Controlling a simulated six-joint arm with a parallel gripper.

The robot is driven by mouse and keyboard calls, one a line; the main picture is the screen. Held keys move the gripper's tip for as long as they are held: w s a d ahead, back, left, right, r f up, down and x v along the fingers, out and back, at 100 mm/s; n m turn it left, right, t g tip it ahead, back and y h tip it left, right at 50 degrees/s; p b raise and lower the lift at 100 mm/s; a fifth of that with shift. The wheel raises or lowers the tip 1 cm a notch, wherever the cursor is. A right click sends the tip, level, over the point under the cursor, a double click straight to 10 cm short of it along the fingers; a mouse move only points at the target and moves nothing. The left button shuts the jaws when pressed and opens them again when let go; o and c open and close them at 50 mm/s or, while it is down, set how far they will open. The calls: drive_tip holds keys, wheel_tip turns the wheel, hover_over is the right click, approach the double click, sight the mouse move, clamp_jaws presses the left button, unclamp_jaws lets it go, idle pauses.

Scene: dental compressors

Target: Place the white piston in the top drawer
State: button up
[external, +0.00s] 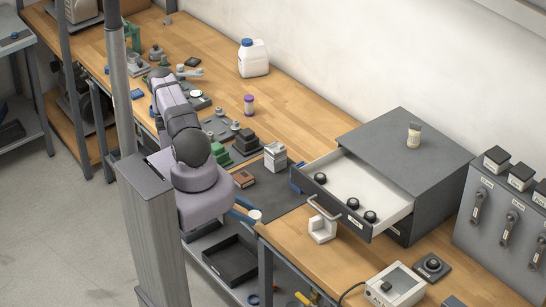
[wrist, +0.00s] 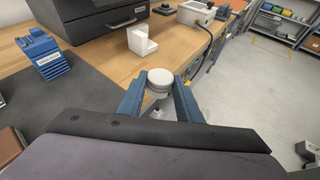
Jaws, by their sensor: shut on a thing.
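The white piston (wrist: 158,77) is a short white cylinder with a ringed top. My gripper (wrist: 159,92) is shut on it, one blue finger on each side; the lower part of the piston is partly hidden. In the external view the piston (external: 255,214) shows at the tip of my gripper (external: 246,210), by the bench's front edge, in front of and left of the drawer. The top drawer (external: 341,222) of the grey cabinet (external: 408,136) is pulled out. Its pale inside (external: 345,180) holds several black round parts and has bare floor between them.
A white angled block (external: 322,229) stands on the bench below the drawer front, near the drawer handle (external: 324,208). A white box (external: 275,156) and a brown block (external: 244,179) are left of the drawer. A small jar (external: 414,135) stands on the cabinet. A control box (external: 395,286) is at front right.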

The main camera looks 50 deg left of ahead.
wheel_tip(320, 180, down, 3)
drive_tip(key=shift+b, duration=1.05)
drive_tip(key=w+a+n+t+b, duration=0.1)
drive_tip(key=w+a+b, duration=0.1)
drive_tip(key=w+a+r+y+b, duration=0.1)
drive_tip(key=w+a+b, duration=0.1)
drive_tip(key=w+a, duration=0.1)
drive_tip(key=w+a+n+t+b, duration=0.1)
drive_tip(key=w+a+b, duration=0.1)
drive_tip(key=w+a, duration=0.1)
drive_tip(key=shift+w+a+r+n+t, duration=0.1)
drive_tip(key=shift+w+r+n+t, duration=0.1)
drive_tip(key=shift+r+n+t, duration=0.1)
drive_tip(key=w+a+r+n+t+y+b, duration=0.1)
drive_tip(key=w+a+r+n+y+b, duration=0.1)
drive_tip(key=w+r, duration=0.4)
drive_tip(key=shift+w+a+r+t+b, duration=0.15)
drive_tip(key=shift+w+a+t+b, duration=0.25)
drive_tip(key=shift+a+b, duration=0.5)
hover_over(265, 193)
drive_tip(key=shift+s+f+p, duration=0.1)
drive_tip(key=shift+f+p, duration=0.25)
drive_tip(key=shift+f, duration=2.8)
drive_tip(key=shift+f, duration=0.1)
